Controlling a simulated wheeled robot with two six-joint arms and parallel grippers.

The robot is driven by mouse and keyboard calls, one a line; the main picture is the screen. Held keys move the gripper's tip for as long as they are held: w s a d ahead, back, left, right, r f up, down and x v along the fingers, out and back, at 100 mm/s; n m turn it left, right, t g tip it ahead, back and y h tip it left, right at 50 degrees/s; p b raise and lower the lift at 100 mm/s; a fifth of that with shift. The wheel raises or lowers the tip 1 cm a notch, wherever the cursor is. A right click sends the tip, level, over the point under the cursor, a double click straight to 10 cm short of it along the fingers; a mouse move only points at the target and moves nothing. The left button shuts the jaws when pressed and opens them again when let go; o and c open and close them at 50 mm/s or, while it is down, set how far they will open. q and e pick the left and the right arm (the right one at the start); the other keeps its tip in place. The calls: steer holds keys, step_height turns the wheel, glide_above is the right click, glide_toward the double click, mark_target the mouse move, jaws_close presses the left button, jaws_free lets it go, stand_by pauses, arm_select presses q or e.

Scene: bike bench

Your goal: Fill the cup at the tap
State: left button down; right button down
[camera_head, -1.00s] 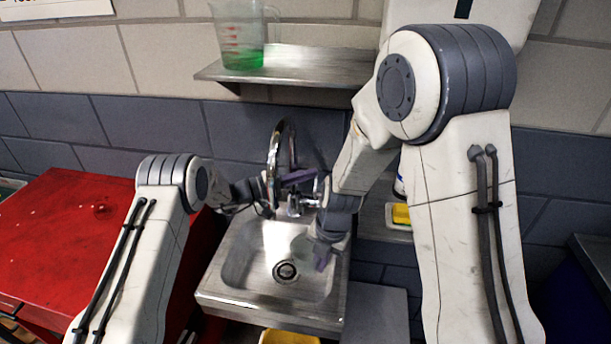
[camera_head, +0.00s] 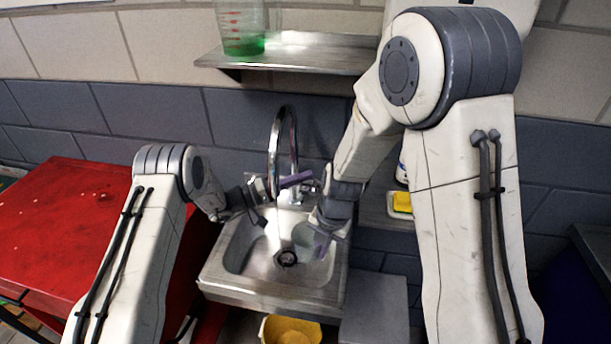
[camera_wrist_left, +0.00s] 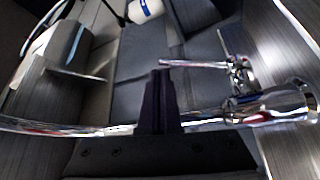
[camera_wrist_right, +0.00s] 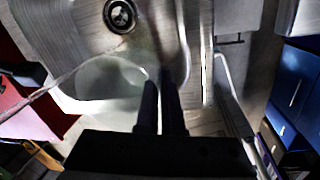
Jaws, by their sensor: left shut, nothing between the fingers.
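The tap (camera_head: 283,140) is a tall chrome gooseneck at the back of the steel sink (camera_head: 230,285). Its lever and body show in the left wrist view (camera_wrist_left: 270,105). My left gripper (camera_head: 297,180) is beside the tap spout, its purple fingers shut and empty, close to the lever. My right gripper (camera_head: 327,243) is shut on the wall of a clear cup (camera_head: 303,236) and holds it inside the sink, near the drain. The cup's wide mouth shows in the right wrist view (camera_wrist_right: 105,82).
A measuring jug (camera_head: 240,28) with green liquid stands on the wall shelf (camera_head: 310,60) above the sink. A red cabinet (camera_head: 70,215) is at left. A yellow bucket (camera_head: 290,330) is under the sink. A yellow sponge (camera_head: 402,201) lies on a ledge at right.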

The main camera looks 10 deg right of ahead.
steer(key=shift+w+a, duration=0.2)
steer(key=shift+a, duration=0.1)
arm_select(q)
steer(key=v, duration=0.9)
steer(key=shift+f, duration=0.4)
arm_select(e)
steer(key=w+a, duration=0.4)
steer(key=a, duration=0.2)
arm_select(q)
steer(key=shift+w, duration=0.15)
stand_by(0.9)
arm_select(e)
steer(key=s+d, duration=0.1)
steer(key=d, duration=0.1)
steer(key=s+d, duration=0.3)
steer(key=d, duration=0.1)
steer(key=shift+s+d, duration=0.2)
steer(key=shift+d, duration=0.1)
